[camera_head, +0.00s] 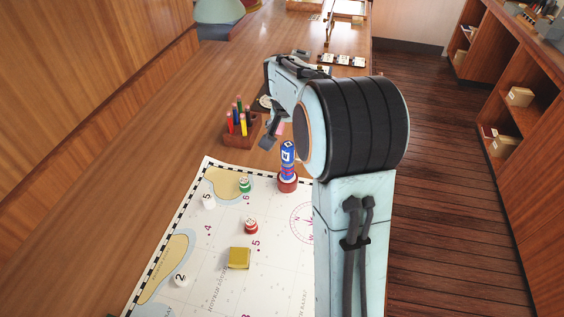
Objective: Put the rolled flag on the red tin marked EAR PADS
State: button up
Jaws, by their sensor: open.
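The rolled flag (287,156), a blue roll with white and red markings, stands upright on a round red tin (287,184) at the chart's far edge. No lettering on the tin is legible from here. My gripper (273,133) is open, just behind and left of the flag's top, and looks apart from it. One dark finger shows; the rest is hidden behind my arm. A small pink thing beside the finger is unclear.
On the chart (217,247) are a green-and-white piece (245,185), a red-and-white piece (251,226), a yellow block (239,258) and white pieces (180,280). A wooden pencil holder (238,138) stands close left of my gripper. The desk's left strip is clear.

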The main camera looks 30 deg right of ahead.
jog(key=s+a+r+n+g+y, duration=0.15)
jog(key=s+a+r+n, duration=0.25)
jog(key=s+a, duration=0.85)
jog(key=s+a+f+n+g+y, duration=0.1)
jog(key=s+a, duration=0.3)
jog(key=s, duration=0.4)
jog(key=s+a+f+n+g+y, duration=0.1)
jog(key=s+a+n, duration=0.3)
jog(key=s, duration=0.5)
jog(key=shift+a+f, duration=0.3)
jog(key=shift+f, duration=0.15)
